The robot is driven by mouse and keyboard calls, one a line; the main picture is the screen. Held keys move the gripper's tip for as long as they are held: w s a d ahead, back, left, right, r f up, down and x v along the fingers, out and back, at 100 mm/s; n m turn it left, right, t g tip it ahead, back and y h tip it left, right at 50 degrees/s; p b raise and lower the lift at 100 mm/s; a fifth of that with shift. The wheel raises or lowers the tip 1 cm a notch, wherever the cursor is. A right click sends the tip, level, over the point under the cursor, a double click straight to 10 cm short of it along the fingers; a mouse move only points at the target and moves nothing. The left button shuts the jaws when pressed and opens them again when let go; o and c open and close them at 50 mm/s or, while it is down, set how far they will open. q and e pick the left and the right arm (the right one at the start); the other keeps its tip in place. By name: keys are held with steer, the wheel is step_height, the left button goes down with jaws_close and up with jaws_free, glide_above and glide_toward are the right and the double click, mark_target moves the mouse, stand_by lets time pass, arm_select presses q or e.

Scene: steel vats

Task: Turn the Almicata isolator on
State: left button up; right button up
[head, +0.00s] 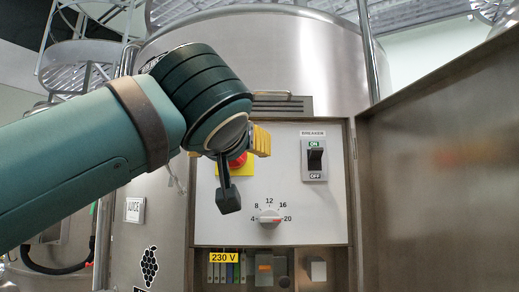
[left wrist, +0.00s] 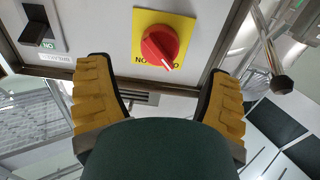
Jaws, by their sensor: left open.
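The red rotary knob (left wrist: 159,45) sits on a yellow plate (left wrist: 186,28) in the left wrist view, which shows the panel upside down. Its white mark points toward the plate's lower edge, slightly right, in that view. Lettering along that edge is partly covered by the knob. In the head view, the knob (head: 238,160) and yellow plate (head: 249,169) are mostly hidden behind my arm. My left gripper (head: 233,148) is open in front of the upper panel. In the left wrist view, its yellow fingers (left wrist: 160,88) are apart with nothing between them, and the knob is beyond them.
A black breaker switch (head: 315,158) marked ON and OFF is right of the knob. A white dial (head: 269,214) is below, its pointer near 20. The open steel cabinet door (head: 440,170) stands at right. A 230 V label (head: 223,257) tops the lower compartment.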

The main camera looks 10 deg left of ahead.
mark_target(233, 167)
arm_select(q)
steer(key=w, duration=0.3)
steer(key=w+a, duration=0.1)
steer(key=w, duration=0.1)
steer(key=shift+p, duration=0.35)
steer(key=c, duration=1.2)
